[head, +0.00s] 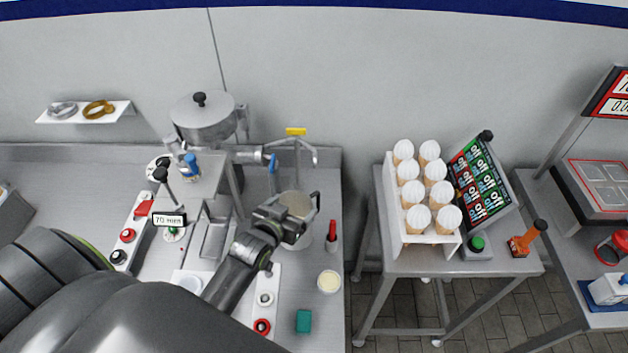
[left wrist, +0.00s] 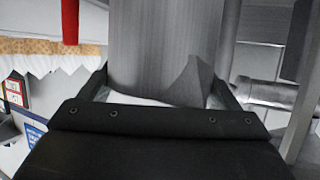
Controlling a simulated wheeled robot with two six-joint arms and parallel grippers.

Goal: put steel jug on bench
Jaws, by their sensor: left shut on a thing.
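The steel jug (head: 296,204) shows in the head view at the right part of the left steel bench (head: 304,278), below the tap. Its open top shows pale inside. My left gripper (head: 297,220) is shut on the jug, with its fingers around the side. In the left wrist view the jug's grey brushed wall (left wrist: 150,45) fills the middle between the fingers (left wrist: 165,95). The jug's base is partly hidden by the gripper, and I cannot tell whether it touches the bench. My right gripper is not in view.
A red-capped bottle (head: 332,238), a cream-coloured round tub (head: 329,281) and a green block (head: 303,321) stand close by. A steel machine (head: 205,120) stands to the left. A separate table holds white-topped cones (head: 414,193).

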